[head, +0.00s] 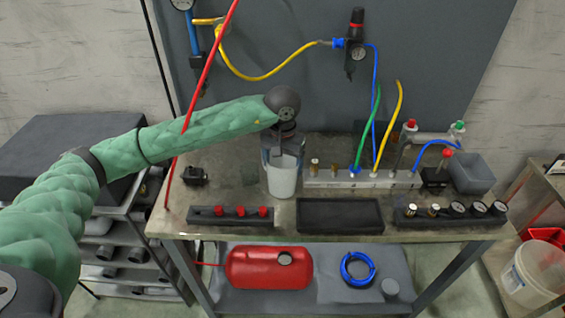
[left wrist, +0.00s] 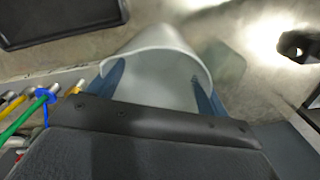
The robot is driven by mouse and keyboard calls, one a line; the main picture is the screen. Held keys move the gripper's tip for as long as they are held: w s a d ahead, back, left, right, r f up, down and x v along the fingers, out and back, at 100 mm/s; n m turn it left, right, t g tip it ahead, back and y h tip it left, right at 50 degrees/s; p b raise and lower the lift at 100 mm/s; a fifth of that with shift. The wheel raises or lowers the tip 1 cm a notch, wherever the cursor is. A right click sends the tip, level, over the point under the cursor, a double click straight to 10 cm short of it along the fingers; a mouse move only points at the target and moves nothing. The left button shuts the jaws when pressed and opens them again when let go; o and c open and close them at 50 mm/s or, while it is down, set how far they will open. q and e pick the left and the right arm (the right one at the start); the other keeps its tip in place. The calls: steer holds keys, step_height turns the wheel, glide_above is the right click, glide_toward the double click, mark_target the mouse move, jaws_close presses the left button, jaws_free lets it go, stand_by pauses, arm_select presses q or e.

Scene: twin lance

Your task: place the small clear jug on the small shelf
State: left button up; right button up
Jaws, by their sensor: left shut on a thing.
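A small pale, translucent jug (head: 282,178) is upright at the back middle of the workbench. My left gripper (head: 282,152) is shut on it from above and behind. In the left wrist view the jug (left wrist: 155,70) sits between the two blue fingers, with its open rim towards the camera. I cannot tell whether its base touches the bench. A shelf unit (head: 519,198) stands at the right edge, partly cut off; a rack (head: 128,238) with dark cylinders stands at the left. I cannot tell which is the small shelf. My right gripper is not in view.
A black tray (head: 340,216) lies in front of the jug. A valve manifold (head: 350,180) with coloured hoses stands to its right, near a grey bin (head: 472,174). A red tank (head: 268,268) lies below the bench (head: 220,195).

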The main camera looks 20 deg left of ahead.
arm_select(q)
steer(key=o, duration=1.6)
steer(key=shift+o, duration=0.2)
